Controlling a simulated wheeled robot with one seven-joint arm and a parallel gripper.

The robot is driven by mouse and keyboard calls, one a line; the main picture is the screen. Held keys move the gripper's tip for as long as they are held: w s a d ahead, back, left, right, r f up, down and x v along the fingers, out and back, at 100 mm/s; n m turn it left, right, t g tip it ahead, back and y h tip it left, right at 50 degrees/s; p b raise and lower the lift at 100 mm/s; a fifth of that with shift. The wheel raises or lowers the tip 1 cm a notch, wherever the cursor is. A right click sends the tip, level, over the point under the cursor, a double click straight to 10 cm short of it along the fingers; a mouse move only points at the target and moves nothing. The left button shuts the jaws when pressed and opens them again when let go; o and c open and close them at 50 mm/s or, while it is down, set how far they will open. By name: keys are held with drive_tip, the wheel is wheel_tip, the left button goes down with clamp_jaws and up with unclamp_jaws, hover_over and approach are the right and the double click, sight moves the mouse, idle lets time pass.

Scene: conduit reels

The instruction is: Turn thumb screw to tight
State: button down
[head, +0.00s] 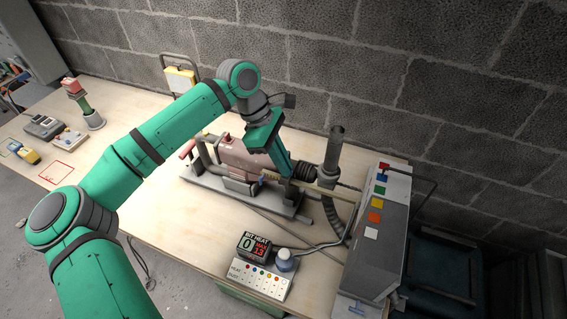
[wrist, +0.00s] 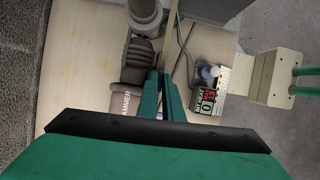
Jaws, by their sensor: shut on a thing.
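A brownish-red hammer drill (head: 236,160) lies in a grey cradle on the wooden bench, its nose pointing right; part of its lettered body (wrist: 124,99) shows in the wrist view. A pale rod (head: 335,191) runs right from the nose. My gripper (head: 288,181) reaches down at the front of the drill. In the wrist view its two green fingers (wrist: 162,82) come close together beside the drill body, shut on the thumb screw. The screw itself is hidden by the fingers, so how tight it sits cannot be told.
A grey post (head: 334,150) with a ribbed hose stands right of the drill. A grey box with coloured squares (head: 372,233) is at the right edge. A bit heat display (head: 254,246) sits in front.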

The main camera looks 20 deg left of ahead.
drive_tip(key=shift+a+m, duration=0.1)
drive_tip(key=shift+m, duration=0.4)
drive_tip(key=c, duration=1.9)
unclamp_jaws()
drive_tip(key=v, duration=1)
drive_tip(key=shift+w+a+r, duration=0.1)
drive_tip(key=shift+w+r, duration=0.15)
drive_tip(key=shift+r, duration=0.15)
